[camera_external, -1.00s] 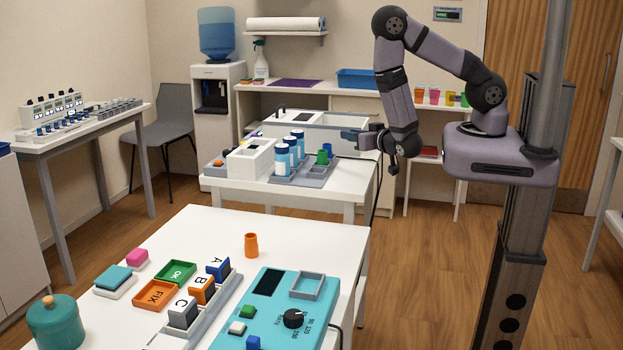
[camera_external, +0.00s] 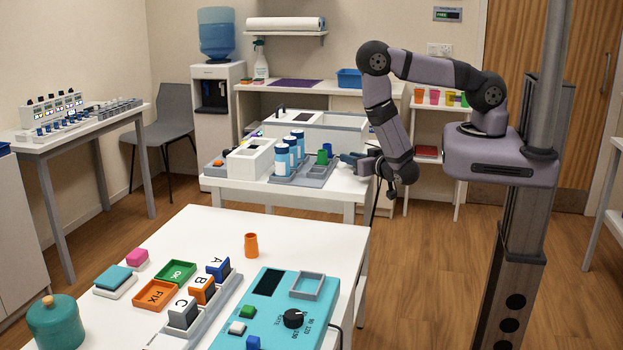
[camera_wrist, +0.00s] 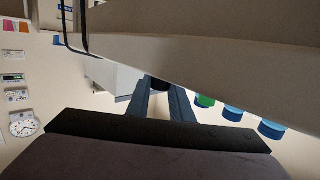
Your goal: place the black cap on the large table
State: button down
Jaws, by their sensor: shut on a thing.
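My gripper (camera_external: 352,160) is at the right end of the rear white table, just right of the blue-capped bottles, with its fingers pointing left. In the wrist view my gripper (camera_wrist: 160,98) is shut on a small dark thing, the black cap (camera_wrist: 160,84), partly hidden between the blue-grey fingers. The cap cannot be made out in the external view. Whether it touches the rear table is unclear. A large white table (camera_external: 215,228) fills the foreground, well below and left of my gripper in the picture.
The foreground table carries an orange cup (camera_external: 251,246), a teal device (camera_external: 262,312), lettered blocks and a teal pot (camera_external: 55,325). Its far left part is clear.

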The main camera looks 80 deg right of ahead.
jog(key=shift+f, duration=0.5)
jog(key=shift+f, duration=0.1)
jog(key=shift+f, duration=0.15)
jog(key=c, duration=1.6)
grip_release()
jog(key=shift+r, duration=0.2)
